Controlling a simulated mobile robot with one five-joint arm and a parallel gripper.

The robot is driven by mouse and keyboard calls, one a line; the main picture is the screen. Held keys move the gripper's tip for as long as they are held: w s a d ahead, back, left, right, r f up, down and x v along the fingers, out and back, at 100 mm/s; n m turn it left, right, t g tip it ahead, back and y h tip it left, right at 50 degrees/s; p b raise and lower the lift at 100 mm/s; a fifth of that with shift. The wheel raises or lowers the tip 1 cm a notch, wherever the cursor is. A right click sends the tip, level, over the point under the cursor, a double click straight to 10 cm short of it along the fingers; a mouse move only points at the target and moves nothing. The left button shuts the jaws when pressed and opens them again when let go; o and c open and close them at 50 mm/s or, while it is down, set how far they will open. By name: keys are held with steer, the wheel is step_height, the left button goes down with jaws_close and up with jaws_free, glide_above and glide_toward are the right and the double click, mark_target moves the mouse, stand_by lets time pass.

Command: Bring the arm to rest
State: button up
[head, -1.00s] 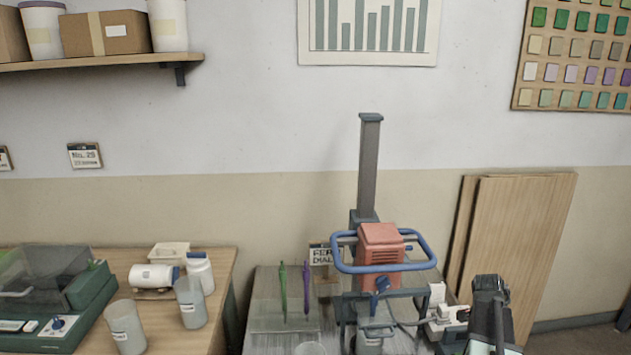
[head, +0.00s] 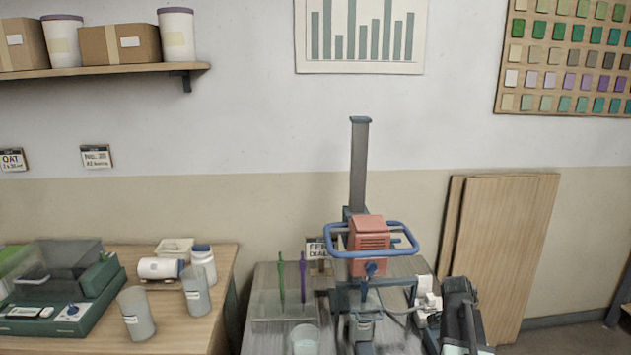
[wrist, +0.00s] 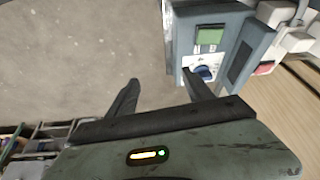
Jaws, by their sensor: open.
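My gripper (wrist: 160,88) shows in the wrist view with its two dark fingers apart and nothing between them. Pale grey floor lies beyond the fingers. A grey-blue control box (wrist: 240,62) with a green button, a blue dial and a red button is at the upper right. The right finger overlaps the box's edge in the picture; I cannot tell if they touch. In the head view my dark arm is at the lower right, beside the mixer stand (head: 359,165) with its red motor head (head: 368,240) and blue ring handle (head: 410,248).
A clear cup (head: 305,342) stands left of the mixer. Wooden boards (head: 505,255) lean on the wall at right. Floor is open in the wrist view.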

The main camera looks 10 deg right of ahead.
steer(key=w+a+n+t+y, duration=0.1)
steer(key=w+a+n, duration=0.1)
steer(key=a, duration=0.8)
steer(key=w+a+n, duration=0.2)
steer(key=a+n, duration=0.1)
steer(key=a, duration=0.8)
steer(key=s+a+f+n+y, duration=0.1)
steer(key=s+a+n, duration=0.2)
steer(key=a+n, duration=0.3)
steer(key=s+a+n+g+y, duration=0.1)
steer(key=s+a+n+y, duration=0.1)
steer(key=a+n, duration=0.4)
steer(key=s+a, duration=0.1)
steer(key=a, duration=0.2)
steer(key=shift+s+a+f, duration=0.25)
steer(key=shift+f, duration=0.15)
